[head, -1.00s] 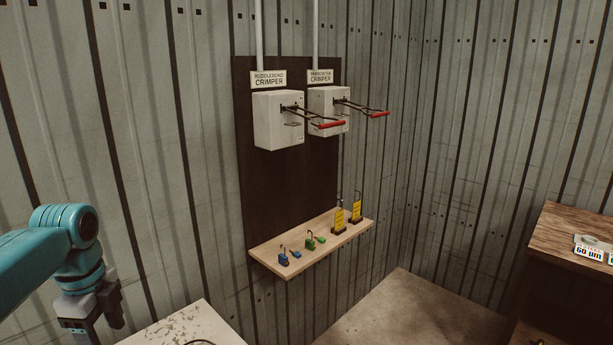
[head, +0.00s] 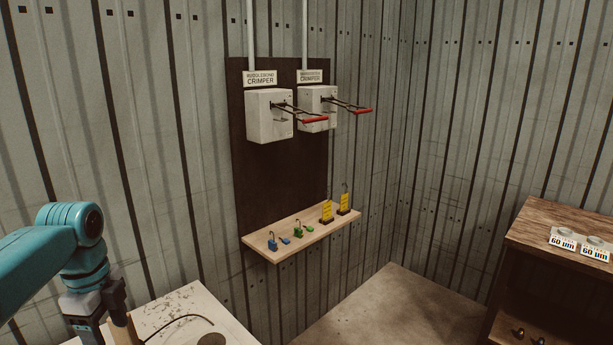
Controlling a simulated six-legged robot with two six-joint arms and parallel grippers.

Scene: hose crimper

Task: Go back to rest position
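My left gripper (head: 102,318) is at the lower left, pointing down, partly cut off by the bottom edge. It is beside the white table's left part. A tan, rod-like thing (head: 123,329) shows right next to its fingers; I cannot tell whether it is held or stands behind. My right gripper is out of view. Two white crimpers (head: 268,116) (head: 317,107) with red-ended handles hang on a dark board.
A wooden shelf (head: 285,243) below the crimpers carries blue and green padlocks and two yellow tags. A worn white table (head: 180,312) with a dark cable stands at bottom. A wooden cabinet (head: 560,224) at right holds rolls labelled 60 µm. Floor between is clear.

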